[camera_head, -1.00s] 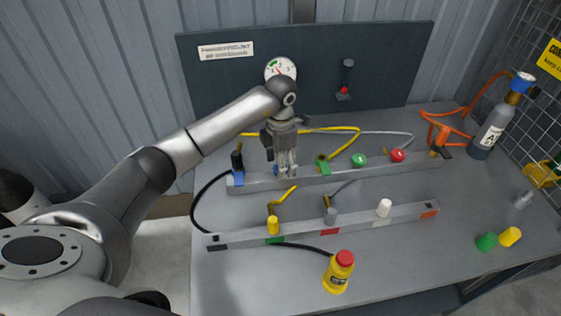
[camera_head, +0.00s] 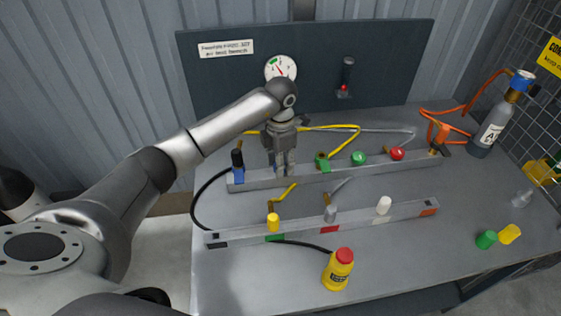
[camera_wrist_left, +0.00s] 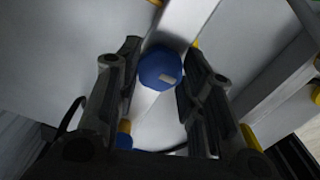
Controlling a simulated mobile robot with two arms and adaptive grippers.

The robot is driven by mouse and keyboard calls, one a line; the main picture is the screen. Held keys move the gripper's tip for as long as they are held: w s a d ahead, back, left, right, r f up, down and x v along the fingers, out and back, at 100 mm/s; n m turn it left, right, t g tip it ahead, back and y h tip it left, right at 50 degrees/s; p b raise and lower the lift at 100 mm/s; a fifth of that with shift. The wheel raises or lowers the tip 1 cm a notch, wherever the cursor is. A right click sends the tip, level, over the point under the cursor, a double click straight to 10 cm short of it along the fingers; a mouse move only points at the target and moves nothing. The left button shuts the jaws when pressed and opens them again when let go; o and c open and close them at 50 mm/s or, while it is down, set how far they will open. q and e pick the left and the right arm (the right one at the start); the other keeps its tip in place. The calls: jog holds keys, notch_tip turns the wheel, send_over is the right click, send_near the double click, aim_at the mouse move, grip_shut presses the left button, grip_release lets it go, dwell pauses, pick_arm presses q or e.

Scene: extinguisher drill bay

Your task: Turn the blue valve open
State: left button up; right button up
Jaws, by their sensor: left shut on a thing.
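The blue valve (camera_wrist_left: 161,69) is a round blue knob with a small pale mark. In the left wrist view it sits between the two fingers of my left gripper (camera_wrist_left: 158,88), which is shut on it. In the head view my left gripper (camera_head: 283,170) points down at the back rail (camera_head: 335,174), near its left end. There the gripper hides most or all of the blue valve. My right gripper is not in view.
A black-handled fitting with a blue base (camera_head: 238,168) stands just left of the gripper. Green (camera_head: 358,158) and red (camera_head: 397,153) knobs are to the right. A gauge (camera_head: 280,69) hangs behind.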

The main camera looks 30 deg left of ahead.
pick_arm(q)
jog(key=n, duration=0.4)
jog(key=shift+n, duration=0.4)
jog(key=n, duration=0.4)
jog(key=shift+n, duration=0.3)
jog(key=n, duration=0.4)
jog(key=shift+r, duration=0.1)
jog(key=shift+n+p, duration=0.35)
jog(key=shift+n, duration=1.75)
jog(key=o, duration=1)
jog(key=shift+o, duration=0.2)
